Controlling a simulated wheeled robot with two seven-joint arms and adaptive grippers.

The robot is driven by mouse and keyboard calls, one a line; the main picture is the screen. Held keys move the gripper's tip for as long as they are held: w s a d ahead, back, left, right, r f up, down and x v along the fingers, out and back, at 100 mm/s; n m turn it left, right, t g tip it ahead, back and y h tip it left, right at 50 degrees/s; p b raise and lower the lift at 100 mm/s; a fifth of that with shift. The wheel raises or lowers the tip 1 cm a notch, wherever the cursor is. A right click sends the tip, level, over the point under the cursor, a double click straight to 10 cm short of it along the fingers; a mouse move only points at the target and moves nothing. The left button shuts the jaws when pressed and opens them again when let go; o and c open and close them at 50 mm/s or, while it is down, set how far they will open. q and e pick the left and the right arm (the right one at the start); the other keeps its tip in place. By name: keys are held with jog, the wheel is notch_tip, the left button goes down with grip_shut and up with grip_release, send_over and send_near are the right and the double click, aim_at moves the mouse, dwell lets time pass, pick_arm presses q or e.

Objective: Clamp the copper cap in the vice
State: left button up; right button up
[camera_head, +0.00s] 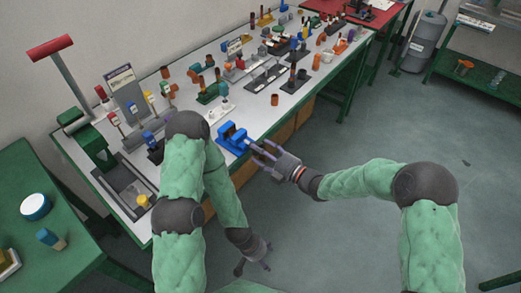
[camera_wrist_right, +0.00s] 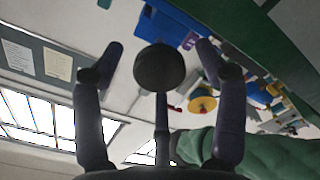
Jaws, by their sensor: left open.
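The blue vice (camera_head: 231,138) stands at the front edge of the white workbench. Part of a blue thing, likely the vice, shows at the top of the right wrist view (camera_wrist_right: 180,20). My right gripper (camera_head: 262,155) is just right of and in front of the vice, fingers towards it. In the wrist view its fingers (camera_wrist_right: 158,55) are spread, with a dark round shape between them that I cannot identify. A small copper-coloured cylinder (camera_head: 275,99) stands on the bench behind the vice; I cannot tell if it is the cap. My left gripper (camera_head: 256,264) is open, low over the floor.
The white workbench (camera_head: 225,128) carries many tools and parts, including a grey tray (camera_head: 122,187) at its near left end. A green table (camera_head: 50,262) stands at the lower left. Open floor (camera_head: 340,235) lies right of the bench. My left arm hides part of the bench.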

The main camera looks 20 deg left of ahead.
dwell(0.5)
jog(key=n+b, duration=0.1)
jog(key=n, duration=0.4)
jog(key=shift+n, duration=0.3)
jog(key=shift+c, duration=0.3)
jog(key=c, duration=1.1)
